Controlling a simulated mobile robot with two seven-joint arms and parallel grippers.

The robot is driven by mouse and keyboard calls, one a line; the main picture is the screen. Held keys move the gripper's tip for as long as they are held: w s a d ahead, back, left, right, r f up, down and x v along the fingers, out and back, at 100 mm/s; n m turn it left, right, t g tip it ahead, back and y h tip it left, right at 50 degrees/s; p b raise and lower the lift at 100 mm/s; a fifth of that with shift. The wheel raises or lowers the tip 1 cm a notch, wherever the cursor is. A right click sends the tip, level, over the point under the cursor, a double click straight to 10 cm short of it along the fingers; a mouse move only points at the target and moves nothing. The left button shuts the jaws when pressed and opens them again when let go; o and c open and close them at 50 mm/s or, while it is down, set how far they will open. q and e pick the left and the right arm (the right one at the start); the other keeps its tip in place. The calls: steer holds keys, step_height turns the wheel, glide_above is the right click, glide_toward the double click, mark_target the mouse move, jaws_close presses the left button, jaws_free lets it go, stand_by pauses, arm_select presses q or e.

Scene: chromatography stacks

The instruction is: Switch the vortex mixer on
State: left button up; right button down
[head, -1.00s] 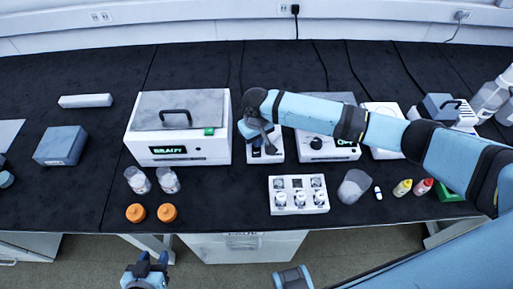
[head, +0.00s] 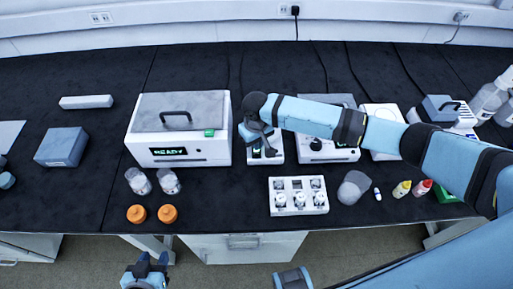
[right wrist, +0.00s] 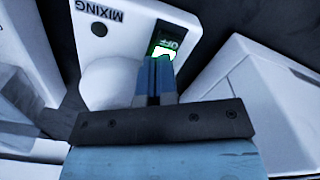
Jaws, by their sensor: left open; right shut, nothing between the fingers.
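The vortex mixer (head: 276,158) is a small white unit between two larger devices in the head view, mostly hidden by my right arm. In the right wrist view its white face (right wrist: 95,42) bears the word MIXING. Beside the word is a dark switch panel (right wrist: 171,38) marked OFF, with a bright green-lit patch. My right gripper (right wrist: 157,62) is shut and empty, its fingertips right at the green patch. Whether they touch it is unclear. In the head view the right gripper (head: 266,149) is over the mixer's front. My left gripper (head: 146,261) is open and empty in front of the table.
A large white box (head: 206,147) with a grey lid and a READY display stands left of the mixer. A white device (head: 345,154) with a knob stands close on the right. A white vial rack (head: 322,206) is in front.

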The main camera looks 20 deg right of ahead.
step_height(320, 180, up, 3)
steer(key=shift+f+p, duration=0.2)
steer(key=shift+p, duration=0.9)
step_height(320, 180, up, 2)
steer(key=p, duration=0.2)
steer(key=shift+r+p, duration=0.1)
steer(key=shift+p, duration=0.25)
steer(key=shift+r+p, duration=0.85)
steer(key=shift+p, duration=0.15)
